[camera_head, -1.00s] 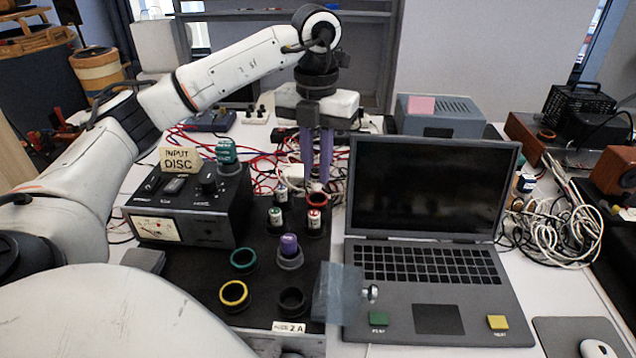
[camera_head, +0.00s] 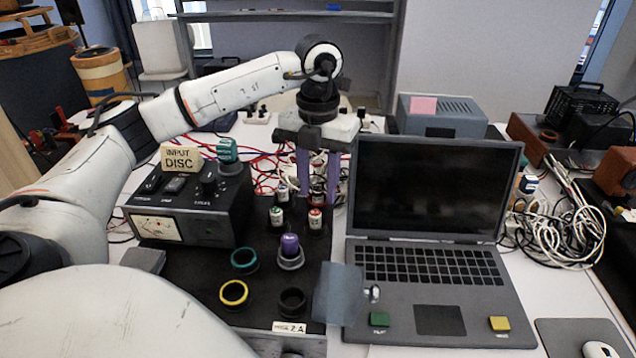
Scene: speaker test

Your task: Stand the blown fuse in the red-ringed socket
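My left gripper (camera_head: 318,198) points down with its purple fingers apart. Its tips are just behind a white fuse with a red band (camera_head: 315,218). I see nothing clearly held between the fingers. The red-ringed socket is mostly hidden by the fingers and this fuse. A white fuse with a green band (camera_head: 276,216) and another pale fuse (camera_head: 282,191) stand to its left. A purple fuse (camera_head: 290,244) stands in a grey-ringed socket in front. I cannot tell which fuse is blown. My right gripper does not show.
Empty teal-ringed (camera_head: 244,261), yellow-ringed (camera_head: 234,293) and black (camera_head: 292,302) sockets are in front. A meter box (camera_head: 190,215) stands left, an open laptop (camera_head: 435,190) right. A blue-grey panel (camera_head: 338,292) overlaps the laptop's front left edge. Cables lie behind.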

